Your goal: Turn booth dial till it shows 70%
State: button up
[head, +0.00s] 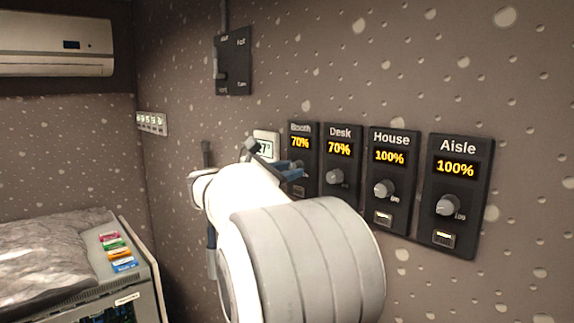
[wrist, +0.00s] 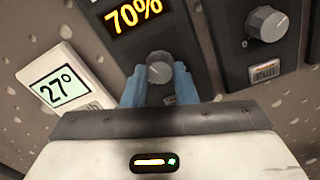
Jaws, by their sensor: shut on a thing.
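The Booth panel (head: 302,146) is on the wall at the left end of the row of dial panels, and its display reads 70%. In the wrist view the 70% display (wrist: 133,15) sits above the booth dial (wrist: 160,70), a grey round knob. My gripper (wrist: 160,84) has its blue fingers on both sides of this dial and is shut on it. In the head view my gripper (head: 290,170) is at the Booth panel, and my arm hides the booth dial there.
To the right are the Desk panel (head: 341,160) at 70%, the House panel (head: 391,180) at 100% and the Aisle panel (head: 458,195) at 100%. A thermostat (wrist: 62,84) showing 27° is close on the left. A dark switch box (head: 233,62) is above.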

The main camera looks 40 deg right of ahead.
dwell(0.6)
jog(key=o, duration=1)
jog(key=a, duration=0.2)
jog(key=a+b, duration=0.1)
jog(key=a, duration=0.2)
jog(key=a+b, duration=0.1)
jog(key=a, duration=0.1)
jog(key=shift+s+a, duration=0.3)
jog(key=shift+a, duration=0.1)
jog(key=shift+f, duration=0.1)
